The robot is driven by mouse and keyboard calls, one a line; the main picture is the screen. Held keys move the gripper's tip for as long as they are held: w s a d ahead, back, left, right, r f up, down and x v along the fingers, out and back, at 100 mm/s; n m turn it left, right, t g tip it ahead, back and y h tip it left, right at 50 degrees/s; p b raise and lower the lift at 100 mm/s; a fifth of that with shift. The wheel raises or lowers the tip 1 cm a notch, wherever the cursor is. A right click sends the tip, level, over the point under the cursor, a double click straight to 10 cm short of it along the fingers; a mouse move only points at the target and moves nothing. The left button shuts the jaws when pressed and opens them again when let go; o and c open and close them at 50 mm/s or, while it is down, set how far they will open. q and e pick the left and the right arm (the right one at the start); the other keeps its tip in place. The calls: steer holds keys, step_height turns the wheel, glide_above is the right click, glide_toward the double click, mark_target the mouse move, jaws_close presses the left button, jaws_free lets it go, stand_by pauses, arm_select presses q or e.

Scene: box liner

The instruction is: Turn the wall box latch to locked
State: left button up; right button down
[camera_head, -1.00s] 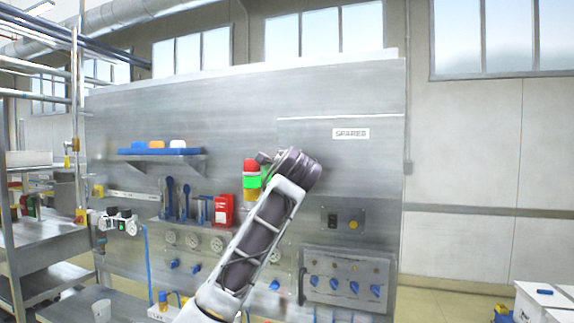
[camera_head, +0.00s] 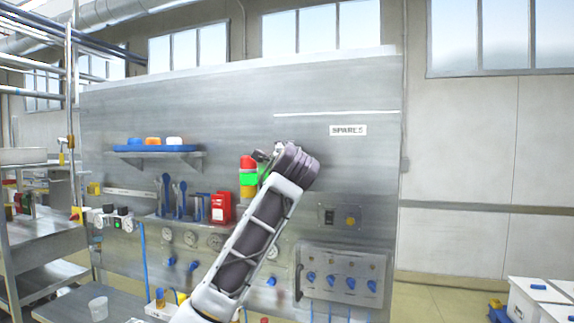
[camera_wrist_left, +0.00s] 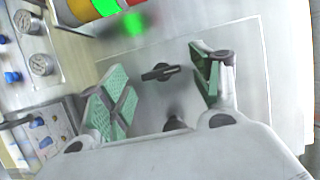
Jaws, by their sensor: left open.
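The wall box (camera_head: 375,165) is a flat grey front on the metal panel, with a SPARES label. Its latch, a dark narrow turn handle (camera_wrist_left: 160,72), shows in the left wrist view on the pale grey box face. It lies nearly level, tilted slightly. My left gripper (camera_wrist_left: 162,82) is open, its green-padded fingers on either side of the latch with gaps to both; contact is not visible. In the head view my left gripper (camera_head: 264,156) is mostly hidden by my wrist, and the latch is hidden behind my arm. My right gripper is not in view.
A red, green and amber signal light (camera_head: 248,178) stands close left of my left gripper. A red box (camera_head: 221,207), a blue shelf (camera_head: 155,149) and a knob panel (camera_head: 342,277) are on the panel. The box face right of my arm is clear.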

arm_select(q)
steer(key=s, duration=1)
steer(key=shift+s+d, duration=0.25)
steer(key=shift+d, duration=0.15)
steer(key=shift+f, duration=0.1)
